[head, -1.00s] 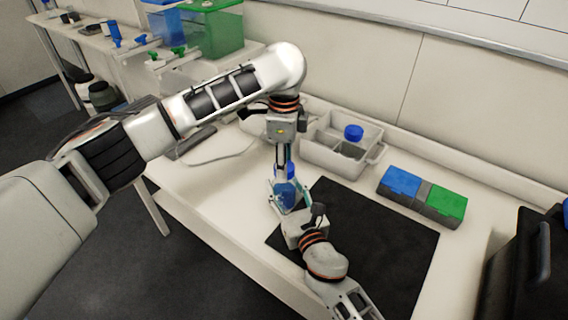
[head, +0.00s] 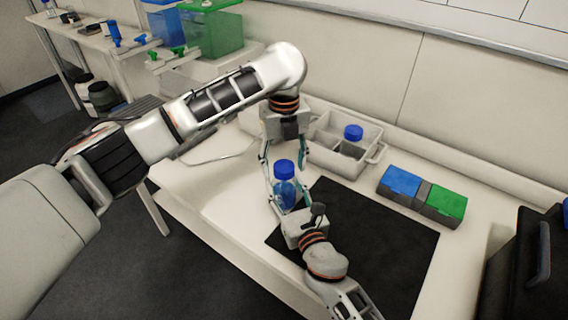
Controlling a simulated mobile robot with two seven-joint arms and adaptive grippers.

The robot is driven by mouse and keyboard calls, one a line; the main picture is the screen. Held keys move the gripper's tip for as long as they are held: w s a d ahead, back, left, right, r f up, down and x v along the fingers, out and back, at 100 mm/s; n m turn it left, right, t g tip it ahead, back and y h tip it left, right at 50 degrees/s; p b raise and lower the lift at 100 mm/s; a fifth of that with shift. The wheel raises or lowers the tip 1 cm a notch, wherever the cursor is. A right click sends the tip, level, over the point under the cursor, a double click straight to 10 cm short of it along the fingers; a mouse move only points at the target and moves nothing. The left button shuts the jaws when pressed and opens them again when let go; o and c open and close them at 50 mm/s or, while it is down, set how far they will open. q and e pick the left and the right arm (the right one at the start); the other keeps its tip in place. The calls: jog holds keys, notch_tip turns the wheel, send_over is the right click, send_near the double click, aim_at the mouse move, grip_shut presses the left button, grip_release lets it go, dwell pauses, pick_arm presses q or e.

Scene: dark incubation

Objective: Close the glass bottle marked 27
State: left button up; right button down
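A glass bottle (head: 286,195) with blue contents stands upright near the left corner of the black mat. A blue cap (head: 284,169) sits on its top; whether it is tight cannot be told, and no number is readable. My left gripper (head: 286,160) comes from above with its fingers spread on either side of the cap, apart from it. My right gripper (head: 289,198) reaches in from the front, its fingers around the bottle's body, shut on it. The lower part of the bottle is partly hidden by the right gripper.
A grey divided tray (head: 333,163) behind holds another blue-capped item (head: 353,133). A box with blue and green lids (head: 422,196) stands right of it. The black mat (head: 385,235) is otherwise bare. A dark case (head: 530,265) stands at the right edge.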

pick_arm(q)
notch_tip(320, 180, up, 12)
dwell(0.6)
pick_arm(e)
jog(key=c, duration=1)
grip_release()
jog(key=shift+c, duration=0.2)
jog(key=v, duration=1.2)
